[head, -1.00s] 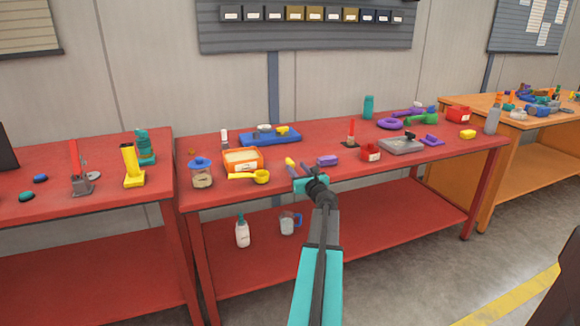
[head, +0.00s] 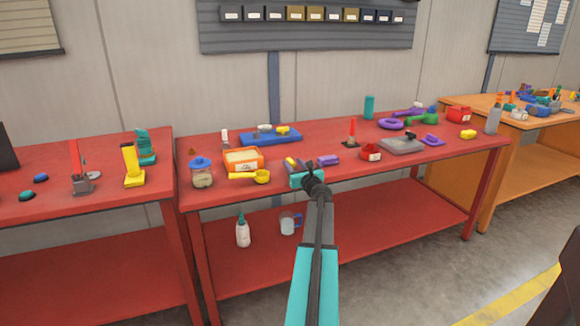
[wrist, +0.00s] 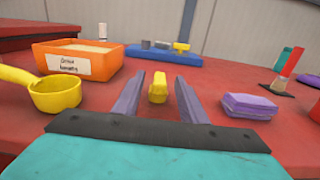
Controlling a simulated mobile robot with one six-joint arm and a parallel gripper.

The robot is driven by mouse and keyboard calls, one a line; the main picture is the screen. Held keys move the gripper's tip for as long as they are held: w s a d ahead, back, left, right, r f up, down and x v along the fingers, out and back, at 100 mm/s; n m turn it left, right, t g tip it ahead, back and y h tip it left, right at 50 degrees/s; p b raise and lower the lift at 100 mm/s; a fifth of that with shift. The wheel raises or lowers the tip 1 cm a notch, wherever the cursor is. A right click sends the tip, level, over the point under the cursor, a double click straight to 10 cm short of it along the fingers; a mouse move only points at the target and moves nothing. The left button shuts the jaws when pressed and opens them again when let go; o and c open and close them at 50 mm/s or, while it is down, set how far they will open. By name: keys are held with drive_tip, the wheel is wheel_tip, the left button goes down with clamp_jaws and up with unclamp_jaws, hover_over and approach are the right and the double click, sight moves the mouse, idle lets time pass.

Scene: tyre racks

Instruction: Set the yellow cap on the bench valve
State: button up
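A small yellow piece (wrist: 158,88), which looks like the yellow cap, lies on the red bench. It sits between the two spread fingers of my gripper (wrist: 158,92) in the wrist view, with gaps on both sides. In the head view the cap (head: 290,161) shows just beyond the gripper (head: 297,170). An upright piece on a dark base, with a pale lower part and red and teal above (wrist: 285,75), stands to the right; it may be the bench valve, but I cannot tell for certain. In the head view it shows as a red post (head: 351,131).
A yellow scoop (wrist: 55,93) and an orange box (wrist: 78,60) stand left of the gripper. A purple block (wrist: 248,106) lies close on its right. A blue tray (wrist: 160,55) is behind. Bare red bench lies between the block and the upright piece.

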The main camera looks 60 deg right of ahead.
drive_tip(key=shift+w+d, duration=0.25)
drive_tip(key=shift+w, duration=0.1)
drive_tip(key=shift+c, duration=0.2)
clamp_jaws()
